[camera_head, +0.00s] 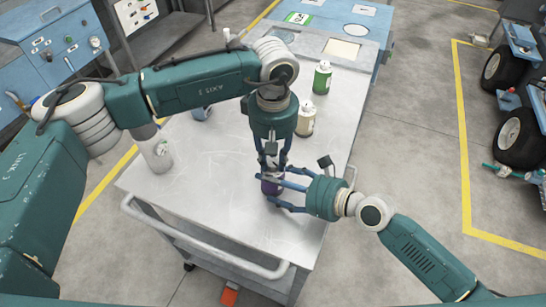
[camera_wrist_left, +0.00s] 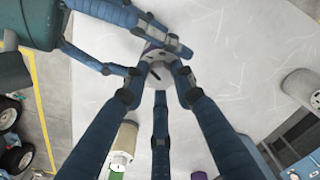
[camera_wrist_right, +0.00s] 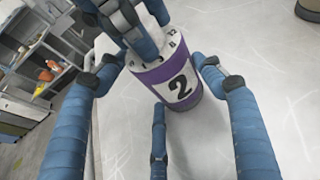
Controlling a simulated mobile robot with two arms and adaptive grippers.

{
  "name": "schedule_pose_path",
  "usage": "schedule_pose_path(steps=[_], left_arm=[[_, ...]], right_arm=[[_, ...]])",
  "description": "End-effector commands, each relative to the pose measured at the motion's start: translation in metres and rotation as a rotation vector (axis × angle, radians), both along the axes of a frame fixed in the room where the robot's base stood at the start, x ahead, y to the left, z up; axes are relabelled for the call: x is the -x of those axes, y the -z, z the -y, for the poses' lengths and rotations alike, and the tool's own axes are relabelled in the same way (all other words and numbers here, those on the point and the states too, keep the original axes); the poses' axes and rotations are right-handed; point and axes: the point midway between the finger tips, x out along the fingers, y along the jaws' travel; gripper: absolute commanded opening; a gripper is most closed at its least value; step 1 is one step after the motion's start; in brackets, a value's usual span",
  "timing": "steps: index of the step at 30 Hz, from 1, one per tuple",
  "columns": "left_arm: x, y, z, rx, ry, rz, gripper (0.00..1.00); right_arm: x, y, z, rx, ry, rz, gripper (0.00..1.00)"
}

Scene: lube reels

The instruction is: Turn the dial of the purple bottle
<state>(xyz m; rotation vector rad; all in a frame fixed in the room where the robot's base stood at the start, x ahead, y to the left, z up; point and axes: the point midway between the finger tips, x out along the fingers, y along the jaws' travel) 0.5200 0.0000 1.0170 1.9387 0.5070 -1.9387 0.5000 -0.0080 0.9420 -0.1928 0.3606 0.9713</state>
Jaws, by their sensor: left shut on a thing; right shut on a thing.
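The purple bottle (camera_head: 272,187) stands upright near the front edge of the cart, partly hidden by both grippers. In the right wrist view the bottle (camera_wrist_right: 180,85) shows a purple band, a white label with a black "2", and small numbers near its top. Its grey dial (camera_wrist_left: 159,73) with a dark mark shows in the left wrist view. My left gripper (camera_head: 272,168) points down from above, its fingers shut around the dial. My right gripper (camera_head: 271,190) comes in from the right, its fingers shut around the bottle's body.
The metal cart top (camera_head: 215,175) also carries a green bottle (camera_head: 322,77), a cream bottle (camera_head: 305,118) and a white bottle (camera_head: 155,150) at the left. The cart's handle rail (camera_head: 200,250) runs along the front. The top left of the grippers is largely clear.

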Motion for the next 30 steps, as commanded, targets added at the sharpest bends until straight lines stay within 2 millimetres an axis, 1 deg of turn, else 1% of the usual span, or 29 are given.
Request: schedule_pose_path(steps=[3,5,14,15,17,18,26,30], left_arm=[[0.0003,-0.0002,-0.0001,0.000,-0.102,0.000,0.00],[0.0004,-0.0002,0.0000,0.000,-0.130,0.000,0.00],[0.0003,-0.0003,0.0001,0.001,-0.144,0.000,0.00],[0.0003,-0.0003,0.0001,0.001,-0.144,0.000,0.30],[0.0003,-0.0003,0.0001,0.001,-0.144,0.000,0.42],[0.0003,-0.0003,0.0001,0.001,-0.143,0.000,0.45],[0.0003,0.0000,0.0001,0.000,-0.142,0.000,0.45],[0.0004,0.0002,0.0000,0.000,-0.103,0.000,0.45]], right_arm=[[-0.0001,0.0001,0.0001,0.000,0.000,0.000,0.32],[-0.0001,0.0001,0.0001,0.000,0.000,0.000,0.32],[-0.0001,0.0001,0.0001,0.000,0.001,0.000,0.32],[-0.0001,0.0001,0.0001,0.000,0.001,0.000,0.32],[-0.0001,0.0001,0.0001,0.000,0.001,0.000,0.32],[-0.0001,0.0001,0.0001,0.000,0.001,0.000,0.32],[-0.0002,0.0001,0.0002,0.000,0.001,0.000,0.32],[-0.0002,0.0001,0.0002,0.000,0.001,0.000,0.32]])
